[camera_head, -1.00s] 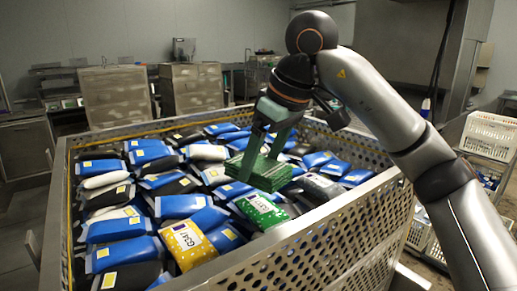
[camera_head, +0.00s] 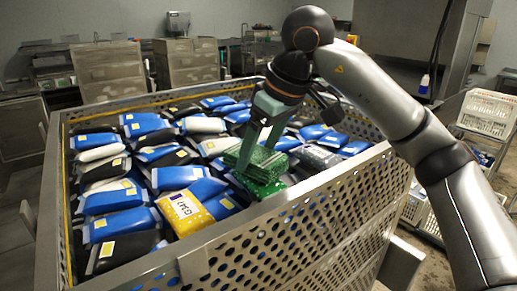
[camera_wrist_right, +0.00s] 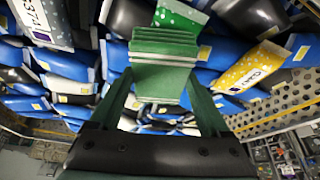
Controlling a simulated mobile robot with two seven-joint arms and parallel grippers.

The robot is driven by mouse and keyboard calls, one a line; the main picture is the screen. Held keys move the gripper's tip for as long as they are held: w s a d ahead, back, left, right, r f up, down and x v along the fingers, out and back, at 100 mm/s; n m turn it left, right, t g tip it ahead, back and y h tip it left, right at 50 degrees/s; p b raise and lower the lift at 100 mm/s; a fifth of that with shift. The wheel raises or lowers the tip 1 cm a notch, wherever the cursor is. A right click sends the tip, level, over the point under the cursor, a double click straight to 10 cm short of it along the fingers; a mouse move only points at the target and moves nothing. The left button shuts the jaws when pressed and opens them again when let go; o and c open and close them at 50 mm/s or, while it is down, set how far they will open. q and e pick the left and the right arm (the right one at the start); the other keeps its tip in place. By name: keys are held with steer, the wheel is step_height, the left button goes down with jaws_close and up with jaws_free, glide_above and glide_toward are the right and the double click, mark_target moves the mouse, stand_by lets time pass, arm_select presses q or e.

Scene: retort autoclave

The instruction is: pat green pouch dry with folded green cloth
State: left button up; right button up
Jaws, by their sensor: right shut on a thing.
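My right gripper (camera_head: 259,148) is shut on the folded green cloth (camera_head: 256,161), a thick layered pad, inside the perforated metal crate. The green pouch (camera_head: 262,189), bright green with white dots, lies among other pouches just under and in front of the cloth, which hides part of it. In the right wrist view the cloth (camera_wrist_right: 163,66) sits between the fingers, and the green pouch (camera_wrist_right: 180,18) shows just past its upper edge. I cannot tell for sure whether cloth and pouch touch. My left gripper is not in view.
The crate (camera_head: 300,235) has high perforated walls near my right arm. It is full of blue, black, white and grey pouches, with a yellow pouch (camera_head: 186,210) left of the green one. White baskets (camera_head: 488,113) stand at the right.

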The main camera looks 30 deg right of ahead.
steer(key=shift+f+b, duration=0.35)
steer(key=shift+f, duration=0.15)
stand_by(0.6)
steer(key=shift+f, duration=0.2)
stand_by(0.9)
steer(key=shift+r, duration=0.1)
steer(key=shift+r+p, duration=0.95)
steer(key=shift+r, duration=2.6)
